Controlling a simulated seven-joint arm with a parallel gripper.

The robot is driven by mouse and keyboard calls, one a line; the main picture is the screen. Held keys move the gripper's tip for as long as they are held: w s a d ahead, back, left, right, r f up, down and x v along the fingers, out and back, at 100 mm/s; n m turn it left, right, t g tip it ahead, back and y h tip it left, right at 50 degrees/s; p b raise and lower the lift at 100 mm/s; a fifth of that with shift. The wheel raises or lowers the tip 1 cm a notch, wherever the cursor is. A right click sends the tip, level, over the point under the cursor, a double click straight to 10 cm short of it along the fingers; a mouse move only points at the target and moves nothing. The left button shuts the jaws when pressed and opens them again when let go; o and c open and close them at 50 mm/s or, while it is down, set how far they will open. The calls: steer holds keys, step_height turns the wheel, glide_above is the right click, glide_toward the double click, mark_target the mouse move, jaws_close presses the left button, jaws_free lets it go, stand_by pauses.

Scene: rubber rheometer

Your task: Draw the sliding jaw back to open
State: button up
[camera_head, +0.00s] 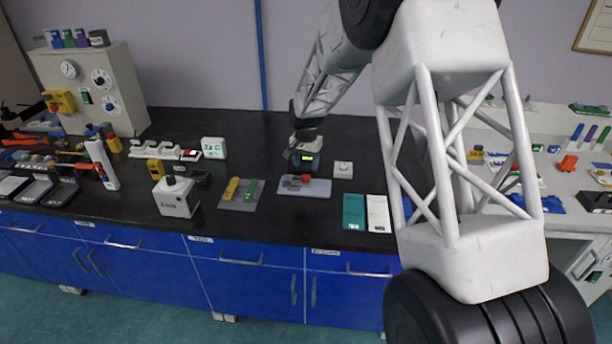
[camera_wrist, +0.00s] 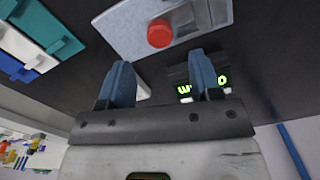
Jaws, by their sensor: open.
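A grey plate-like fixture (camera_head: 318,190) lies on the black bench, with a red knob (camera_head: 306,178) on it. In the wrist view the fixture (camera_wrist: 130,35) fills the top, with the red knob (camera_wrist: 159,33) and a metal block (camera_wrist: 205,12) beside it. Which part is the sliding jaw is not clear. My gripper (camera_head: 304,168) hangs just behind the knob in the head view. In the wrist view its two blue fingers (camera_wrist: 162,60) are apart, with nothing between them. The knob is beyond the fingertips and not held.
A dark unit with a lit green display (camera_wrist: 222,82) is close to one finger. A white box (camera_head: 343,170) stands right of the fixture. A grey tray (camera_head: 229,206) with yellow and green pieces lies left. Teal (camera_head: 353,212) and white (camera_head: 379,214) cases lie near the front edge.

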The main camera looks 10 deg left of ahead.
mark_target(306, 176)
steer(key=shift+f, duration=2.9)
steer(key=shift+c, duration=0.3)
jaws_close()
